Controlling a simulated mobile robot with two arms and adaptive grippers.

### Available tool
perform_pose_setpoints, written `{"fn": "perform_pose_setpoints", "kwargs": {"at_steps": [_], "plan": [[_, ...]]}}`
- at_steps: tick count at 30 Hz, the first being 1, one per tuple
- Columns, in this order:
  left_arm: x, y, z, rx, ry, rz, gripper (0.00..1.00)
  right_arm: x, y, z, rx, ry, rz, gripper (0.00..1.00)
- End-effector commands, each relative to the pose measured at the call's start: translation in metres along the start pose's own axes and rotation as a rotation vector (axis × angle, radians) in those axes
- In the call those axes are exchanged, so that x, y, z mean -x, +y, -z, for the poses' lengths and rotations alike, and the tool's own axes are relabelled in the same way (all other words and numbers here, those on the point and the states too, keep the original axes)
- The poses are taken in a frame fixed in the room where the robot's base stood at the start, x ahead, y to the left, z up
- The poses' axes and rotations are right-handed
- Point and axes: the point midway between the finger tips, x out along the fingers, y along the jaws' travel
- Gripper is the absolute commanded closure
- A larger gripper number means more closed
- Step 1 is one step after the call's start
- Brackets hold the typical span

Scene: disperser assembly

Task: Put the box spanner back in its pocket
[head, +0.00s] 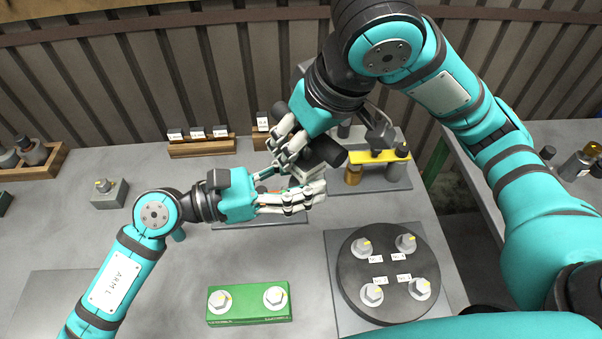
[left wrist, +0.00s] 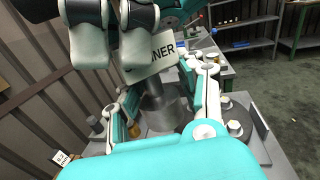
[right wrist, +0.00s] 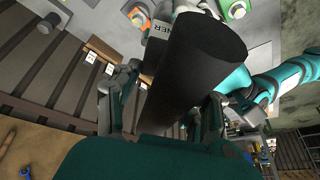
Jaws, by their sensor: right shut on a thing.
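The box spanner (head: 328,150) shows as a thick black cylinder held aslant in my right gripper (head: 292,142). In the right wrist view the black cylinder (right wrist: 190,75) fills the middle, between dark fingers. A white label (left wrist: 152,52) ending in "NER" is beside a grey metal cylinder (left wrist: 165,108) in the left wrist view. My left gripper (head: 305,194) is just below the right one in the head view. Its fingers (left wrist: 165,90) are spread, with the grey cylinder showing between them. The hands hide the spanner's lower end, and I cannot make out its pocket.
A black round plate (head: 390,312) with several bolts is at front right. A green block (head: 250,316) with two bolts lies at the front. Wooden racks (head: 203,148) line the back.

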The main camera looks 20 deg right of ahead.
Motion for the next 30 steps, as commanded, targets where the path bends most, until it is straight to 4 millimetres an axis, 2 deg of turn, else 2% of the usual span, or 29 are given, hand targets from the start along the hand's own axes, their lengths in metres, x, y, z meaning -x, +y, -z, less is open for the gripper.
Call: {"fn": "perform_pose_setpoints", "kwargs": {"at_steps": [1, 3, 9, 10, 16, 25, 30], "plan": [[0.003, 0.010, 0.001, 0.002, 0.001, -0.028, 0.91, 0.000, -0.004, -0.004, 0.014, -0.010, 0.011, 1.00], [0.004, 0.011, 0.001, 0.002, 0.001, -0.032, 1.00, 0.000, -0.004, -0.004, 0.016, -0.010, 0.011, 1.00], [0.004, 0.012, 0.001, 0.001, 0.002, -0.034, 1.00, 0.000, -0.006, -0.005, 0.019, -0.011, 0.013, 1.00], [0.004, 0.012, -0.001, -0.001, -0.002, -0.034, 1.00, 0.000, -0.006, -0.005, 0.019, -0.011, 0.013, 0.56], [0.003, 0.010, -0.001, 0.000, -0.003, -0.029, 1.00, 0.000, -0.005, -0.004, 0.015, -0.010, 0.011, 0.31], [0.002, 0.008, -0.001, -0.001, -0.003, -0.021, 1.00, 0.002, -0.003, -0.003, 0.011, -0.007, 0.007, 0.31], [0.002, 0.007, -0.001, 0.000, -0.004, -0.020, 1.00, 0.019, -0.002, -0.001, 0.011, -0.003, 0.005, 0.31]]}}
